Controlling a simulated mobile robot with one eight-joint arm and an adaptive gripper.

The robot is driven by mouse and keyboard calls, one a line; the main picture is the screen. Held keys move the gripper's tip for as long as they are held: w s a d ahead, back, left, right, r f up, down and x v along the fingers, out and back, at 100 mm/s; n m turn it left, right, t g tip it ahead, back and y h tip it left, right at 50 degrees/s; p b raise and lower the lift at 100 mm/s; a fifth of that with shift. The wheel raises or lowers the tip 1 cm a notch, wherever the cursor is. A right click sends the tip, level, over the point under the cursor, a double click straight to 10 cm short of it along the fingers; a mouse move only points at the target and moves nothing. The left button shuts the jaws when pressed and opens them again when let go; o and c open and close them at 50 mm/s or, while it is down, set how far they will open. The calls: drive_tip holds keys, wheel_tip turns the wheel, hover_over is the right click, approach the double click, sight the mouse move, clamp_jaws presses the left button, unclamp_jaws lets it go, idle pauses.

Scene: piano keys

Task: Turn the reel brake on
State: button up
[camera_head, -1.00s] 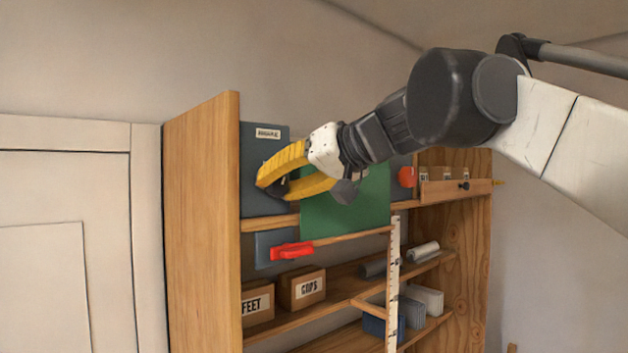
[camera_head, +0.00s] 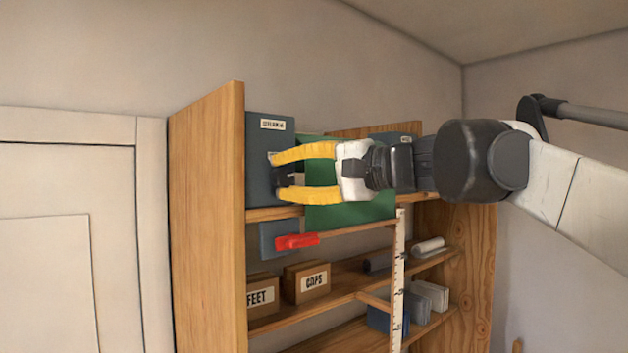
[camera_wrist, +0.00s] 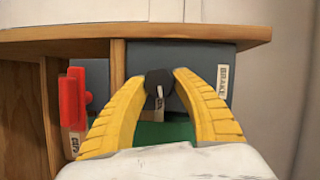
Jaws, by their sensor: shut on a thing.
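The reel brake is a dark round knob (camera_wrist: 159,83) with a white pointer mark, on a dark grey panel (camera_wrist: 197,60) that bears a label reading BRAKE (camera_wrist: 223,82) in the wrist view. My gripper (camera_head: 277,176) is closed around this knob, one yellow finger on each side; the fingertips also show in the wrist view (camera_wrist: 160,76). In the head view the fingers lie nearly level and hide most of the knob. The same panel (camera_head: 262,140) shows at the upper left of the shelf unit. The marks around the knob are too small to read.
A red lever (camera_head: 297,241) on a small dark plate sits just below; it is left of my gripper in the wrist view (camera_wrist: 72,98). A green sheet (camera_head: 350,213) hangs behind my fingers. The unit's wooden side wall (camera_head: 207,200) stands close left. Boxes fill lower shelves.

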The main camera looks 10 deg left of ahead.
drive_tip(key=shift+m+y+b, duration=0.3)
drive_tip(key=shift+m+y, duration=0.2)
drive_tip(key=shift+m, duration=0.5)
drive_tip(key=o, duration=1.2)
drive_tip(key=v, duration=1.2)
drive_tip(key=shift+s+a+f, duration=0.1)
